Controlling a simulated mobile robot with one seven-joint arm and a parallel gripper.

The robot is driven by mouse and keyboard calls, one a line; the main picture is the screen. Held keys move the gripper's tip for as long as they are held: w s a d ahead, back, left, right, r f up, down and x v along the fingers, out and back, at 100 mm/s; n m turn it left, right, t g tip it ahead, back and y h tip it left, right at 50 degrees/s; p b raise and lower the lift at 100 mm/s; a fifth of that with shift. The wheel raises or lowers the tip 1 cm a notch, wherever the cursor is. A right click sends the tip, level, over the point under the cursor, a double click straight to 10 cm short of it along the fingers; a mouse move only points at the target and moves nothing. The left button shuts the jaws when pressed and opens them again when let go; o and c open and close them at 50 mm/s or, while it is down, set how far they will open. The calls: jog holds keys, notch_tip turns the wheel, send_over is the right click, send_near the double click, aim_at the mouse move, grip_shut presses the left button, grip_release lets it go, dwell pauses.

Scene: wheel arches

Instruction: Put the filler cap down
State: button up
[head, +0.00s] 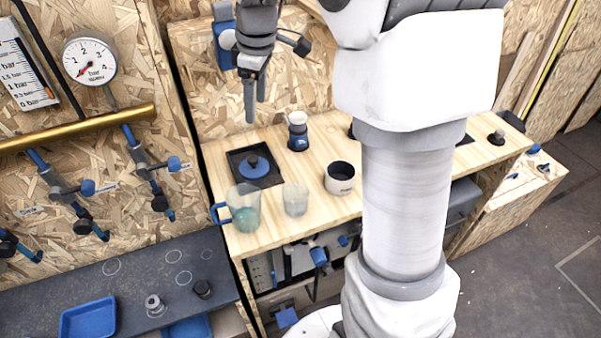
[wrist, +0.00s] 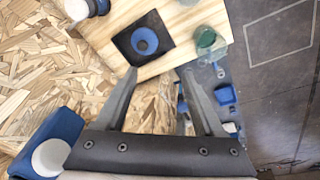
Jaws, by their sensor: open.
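The filler cap (head: 254,167) appears to be the round blue piece with a raised knob. It lies on a black square pad (head: 271,180) at the left part of the wooden bench. In the wrist view the cap (wrist: 145,41) shows beyond the fingertips, with the dark pad (wrist: 122,42) around it. My gripper (head: 256,107) is open and empty, in the air above the back of the bench and clear of the cap. In the wrist view my gripper (wrist: 158,72) has its two fingers apart with nothing between them.
An OSB wall panel (head: 210,80) stands behind. My arm hides the middle of the bench.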

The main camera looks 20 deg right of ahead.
jog(key=s+r+m+t, duration=0.2)
jog(key=s+m, duration=0.9)
jog(key=s, duration=1.4)
jog(key=shift+s+a+r+t+h, duration=0.2)
jog(key=shift+s+a+t+h, duration=0.1)
jog(key=shift+t, duration=0.6)
